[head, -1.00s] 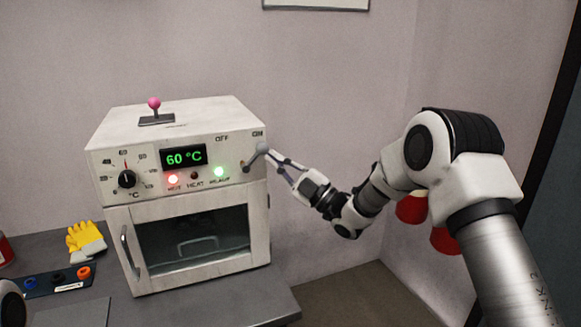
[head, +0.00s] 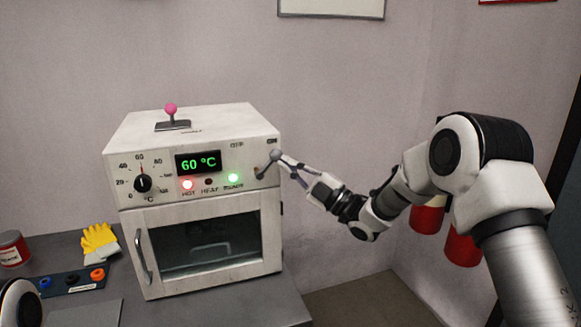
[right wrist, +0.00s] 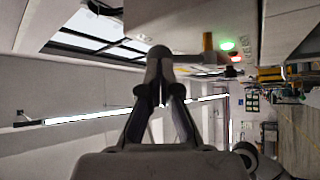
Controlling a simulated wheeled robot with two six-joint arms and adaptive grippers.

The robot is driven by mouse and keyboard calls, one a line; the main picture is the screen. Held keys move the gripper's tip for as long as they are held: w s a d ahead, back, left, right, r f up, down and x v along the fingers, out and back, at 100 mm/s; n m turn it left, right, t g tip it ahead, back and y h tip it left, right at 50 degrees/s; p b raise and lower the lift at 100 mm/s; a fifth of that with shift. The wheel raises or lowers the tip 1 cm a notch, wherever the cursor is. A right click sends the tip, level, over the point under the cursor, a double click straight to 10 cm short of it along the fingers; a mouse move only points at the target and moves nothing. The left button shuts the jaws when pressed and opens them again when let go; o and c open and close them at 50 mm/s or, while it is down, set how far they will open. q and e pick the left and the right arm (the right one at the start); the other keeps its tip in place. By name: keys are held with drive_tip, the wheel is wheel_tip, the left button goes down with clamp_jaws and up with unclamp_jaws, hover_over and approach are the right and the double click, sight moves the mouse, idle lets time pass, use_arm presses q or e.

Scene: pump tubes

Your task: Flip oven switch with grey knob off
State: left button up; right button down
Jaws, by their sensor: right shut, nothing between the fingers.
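The white oven (head: 195,200) stands on the grey table. Its switch has a grey round knob (head: 275,155) on a short lever at the right of the front panel. The lever leans up and right toward the ON label (head: 272,141), away from the OFF label (head: 237,145). My right gripper (head: 282,159) is shut and empty, its tips right at the knob from the right; I cannot tell whether they touch. In the right wrist view, the grey knob (right wrist: 159,52) shows just beyond the fingertips (right wrist: 160,75). My left gripper is out of view.
The panel shows 60 °C, a lit red lamp (head: 187,184) and a lit green lamp (head: 233,178). A pink-knobbed lever (head: 171,109) stands on the oven top. Free room is right of the oven.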

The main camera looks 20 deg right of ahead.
drive_tip(key=shift+r, duration=0.1)
drive_tip(key=a+r+n+g+h+p, duration=0.5)
drive_tip(key=a+n+g+h+p, duration=0.1)
drive_tip(key=n, duration=0.4)
drive_tip(key=shift+s+a+r+n+g+h+p, duration=0.15)
drive_tip(key=shift+a+r+n+g+h+p, duration=0.2)
drive_tip(key=shift+a+g+p, duration=0.55)
idle(0.4)
drive_tip(key=shift+d+p, duration=0.3)
drive_tip(key=shift+d, duration=0.05)
